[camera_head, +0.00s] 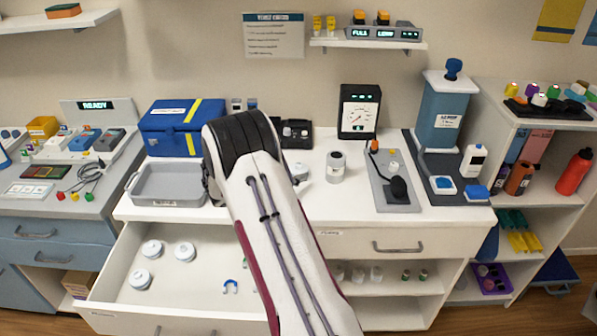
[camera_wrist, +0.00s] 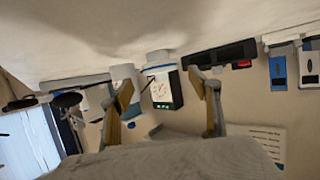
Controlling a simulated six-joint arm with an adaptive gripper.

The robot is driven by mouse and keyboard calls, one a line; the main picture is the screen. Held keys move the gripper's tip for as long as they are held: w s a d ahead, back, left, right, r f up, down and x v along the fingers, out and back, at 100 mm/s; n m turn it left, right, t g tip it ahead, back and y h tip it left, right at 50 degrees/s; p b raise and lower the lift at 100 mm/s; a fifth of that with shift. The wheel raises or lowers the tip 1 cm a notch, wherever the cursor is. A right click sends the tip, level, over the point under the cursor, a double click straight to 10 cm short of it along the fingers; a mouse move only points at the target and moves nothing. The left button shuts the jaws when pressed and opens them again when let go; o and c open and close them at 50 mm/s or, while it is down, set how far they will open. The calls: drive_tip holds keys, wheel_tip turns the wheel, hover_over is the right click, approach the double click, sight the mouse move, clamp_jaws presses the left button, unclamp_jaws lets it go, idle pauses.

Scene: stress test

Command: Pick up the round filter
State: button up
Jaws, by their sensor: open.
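Several white round discs, which look like round filters, lie in the open drawer in the head view: one at the back left (camera_head: 152,249), one to its right (camera_head: 185,251), one nearer the front (camera_head: 140,279). I cannot tell which one the task names. My gripper (camera_wrist: 160,84) is open in the wrist view, with tan finger pads apart and nothing held between them. It faces the counter's back and the dial box (camera_wrist: 163,92), away from the drawer. In the head view my arm hides the gripper.
The open drawer (camera_head: 112,266) also holds a blue U-shaped piece (camera_head: 230,286). A grey tray (camera_head: 167,185) and a blue case (camera_head: 182,128) stand on the counter above it. A grey-white canister (camera_head: 336,167) stands right of my arm, which covers the drawer's right part.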

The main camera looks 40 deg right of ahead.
sight(296, 168)
idle(0.3)
drive_tip(key=shift+x, duration=2.6)
drive_tip(key=shift+w+r, duration=0.1)
drive_tip(key=shift+r, duration=0.1)
drive_tip(key=c, duration=1.1)
